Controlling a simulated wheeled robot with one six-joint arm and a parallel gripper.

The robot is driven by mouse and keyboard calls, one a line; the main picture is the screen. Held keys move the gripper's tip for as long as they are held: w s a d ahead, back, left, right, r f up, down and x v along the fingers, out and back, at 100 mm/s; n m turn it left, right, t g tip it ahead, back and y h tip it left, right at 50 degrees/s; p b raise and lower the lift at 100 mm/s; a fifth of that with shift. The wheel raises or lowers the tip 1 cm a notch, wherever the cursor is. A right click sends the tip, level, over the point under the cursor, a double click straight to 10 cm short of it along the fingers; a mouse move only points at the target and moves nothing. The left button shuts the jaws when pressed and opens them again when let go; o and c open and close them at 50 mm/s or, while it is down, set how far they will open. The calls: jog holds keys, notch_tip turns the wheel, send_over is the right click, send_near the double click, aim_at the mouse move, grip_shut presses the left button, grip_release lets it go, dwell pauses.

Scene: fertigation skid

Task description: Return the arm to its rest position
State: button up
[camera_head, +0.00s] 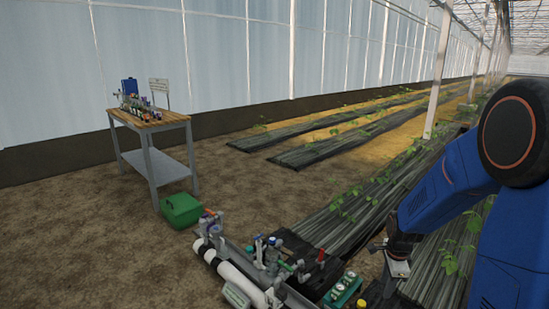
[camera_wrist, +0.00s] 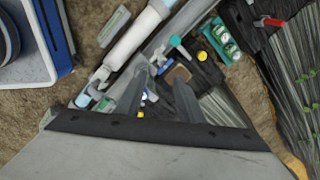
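My blue arm (camera_head: 455,185) reaches down from the right side of the head view, bent at a large black joint. My gripper (camera_head: 397,268) hangs at its lower end, to the right of the fertigation skid (camera_head: 262,268) and apart from it in the picture. In the wrist view my gripper (camera_wrist: 163,84) points down over the skid's fittings. Its two grey fingers stand apart, with nothing seen held between them. The skid carries a white pipe (camera_head: 232,275), which also shows in the wrist view (camera_wrist: 132,40).
A red-handled valve (camera_head: 321,256) and a green tray with round items (camera_head: 343,290) sit near my gripper. A green box (camera_head: 181,210) stands on the soil. A wooden-topped table (camera_head: 150,122) holds small equipment. Black-covered plant rows (camera_head: 345,215) run behind. Bare soil lies left.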

jog(key=s+a+r+n+t, duration=0.1)
jog(key=s+a+r+n, duration=0.3)
jog(key=s+r+n, duration=0.5)
jog(key=s+a+r+n+t, duration=0.2)
jog(key=s+a+r+n, duration=0.2)
jog(key=s+r+n, duration=0.6)
jog(key=s+r, duration=0.2)
jog(key=s, duration=0.6)
jog(key=shift+r, duration=0.2)
jog(key=shift+s+a+n+t, duration=0.1)
jog(key=shift+s+n+t, duration=0.2)
jog(key=shift+n, duration=0.1)
jog(key=shift+c, duration=0.6)
